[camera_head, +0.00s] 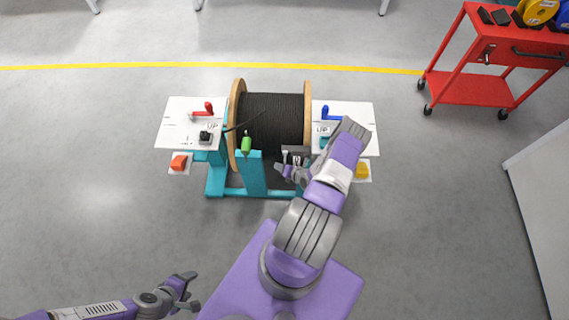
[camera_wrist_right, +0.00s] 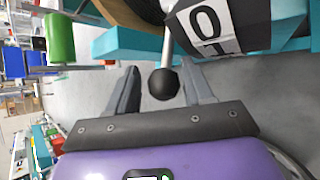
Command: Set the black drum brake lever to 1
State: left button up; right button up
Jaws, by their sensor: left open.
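The black cable drum (camera_head: 275,120) with wooden flanges sits on a teal stand (camera_head: 252,172). In the right wrist view, the brake lever shows as a pale rod with a black ball knob (camera_wrist_right: 164,84). It stands beside a black-and-white plate marked 0 (camera_wrist_right: 207,22); no 1 mark can be read. My right gripper (camera_wrist_right: 162,88) is open, with the knob between its fingers and a gap on each side. In the head view my right gripper (camera_head: 283,173) is at the stand's front right. My left gripper (camera_head: 192,290) is open and empty at lower left, away from the stand.
White side panels carry a red lever (camera_head: 207,108) at left and a blue lever (camera_head: 328,112) at right. A green handle (camera_head: 246,145) stands at the drum's front left. Orange (camera_head: 179,162) and yellow (camera_head: 362,171) blocks flank the stand. A red cart (camera_head: 470,90) is far right.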

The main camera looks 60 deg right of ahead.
jog(key=shift+o, duration=0.3)
jog(key=shift+s, duration=0.15)
jog(key=p+v, duration=0.1)
jog(key=v, duration=0.6)
jog(key=shift+r, duration=0.15)
jog(key=w+a+r+n+g+y, duration=0.1)
jog(key=w+a+r+n+y, duration=0.15)
jog(key=a+n+y, duration=0.45)
jog(key=w+a+r+n+y, duration=0.15)
jog(key=w+a+n, duration=0.25)
jog(key=a, duration=0.7)
jog(key=s+a+r+n+g+b, duration=0.15)
jog(key=s+a+n+g, duration=0.45)
jog(key=n, duration=0.6)
jog(key=s+a+r+n+g+b, duration=0.15)
jog(key=a+n+g, duration=0.45)
jog(key=n, duration=0.6)
jog(key=w+a+r+n+t+h, duration=0.1)
jog(key=w+a+r+n+t, duration=0.3)
jog(key=n, duration=0.7)
jog(key=shift+a+r+n, duration=0.2)
jog(key=shift+a+n, duration=0.1)
jog(key=shift+a, duration=0.6)
